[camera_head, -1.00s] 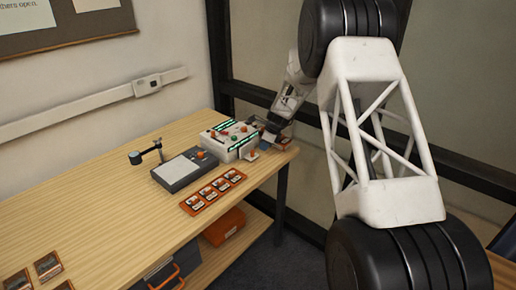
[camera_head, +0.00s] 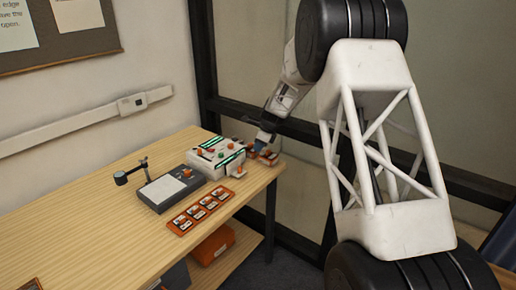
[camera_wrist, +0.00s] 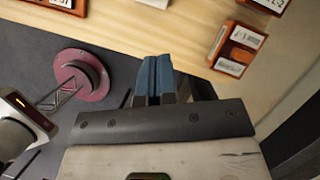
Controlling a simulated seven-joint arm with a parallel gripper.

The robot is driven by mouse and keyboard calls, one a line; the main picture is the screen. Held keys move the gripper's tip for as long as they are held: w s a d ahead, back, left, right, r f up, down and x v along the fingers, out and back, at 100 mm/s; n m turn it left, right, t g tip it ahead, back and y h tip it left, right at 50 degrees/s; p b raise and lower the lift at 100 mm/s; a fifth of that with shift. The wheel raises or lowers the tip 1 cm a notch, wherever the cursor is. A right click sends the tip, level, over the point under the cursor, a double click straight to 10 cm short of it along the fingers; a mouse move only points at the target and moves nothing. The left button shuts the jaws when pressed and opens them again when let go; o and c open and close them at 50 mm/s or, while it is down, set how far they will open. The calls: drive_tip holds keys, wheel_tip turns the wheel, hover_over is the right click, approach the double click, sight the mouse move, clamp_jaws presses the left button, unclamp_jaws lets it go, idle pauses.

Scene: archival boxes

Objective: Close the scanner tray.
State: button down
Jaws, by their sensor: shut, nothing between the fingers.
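My gripper (camera_head: 260,140) is just right of the device, above the table's right end. In the wrist view its blue fingers (camera_wrist: 153,78) are together and empty, over the table edge and floor. The device is not recognizable in the wrist view.
A grey flat unit (camera_head: 172,188) with a small lamp stands left of the device. An orange rack of labelled cards (camera_head: 200,213) lies in front. Orange labelled boxes (camera_head: 265,154) sit at the table's right end, also in the wrist view (camera_wrist: 238,50). The wooden table (camera_head: 90,225) is clear at left.

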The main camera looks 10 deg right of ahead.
drive_tip(key=s+d+r+n+h, duration=0.1)
drive_tip(key=s+r+n, duration=0.4)
drive_tip(key=s, duration=0.5)
drive_tip(key=s+r+n, duration=0.2)
drive_tip(key=s+r, duration=0.6)
drive_tip(key=s, duration=0.2)
drive_tip(key=s+d+r+n+h, duration=0.1)
drive_tip(key=s+r+n, duration=0.4)
drive_tip(key=s, duration=0.6)
drive_tip(key=s+d+n+t+h, duration=0.1)
drive_tip(key=s+n, duration=0.8)
drive_tip(key=s, duration=2.2)
drive_tip(key=shift+s+d+h, duration=0.25)
drive_tip(key=shift+d+h, duration=0.45)
drive_tip(key=shift+d, duration=0.35)
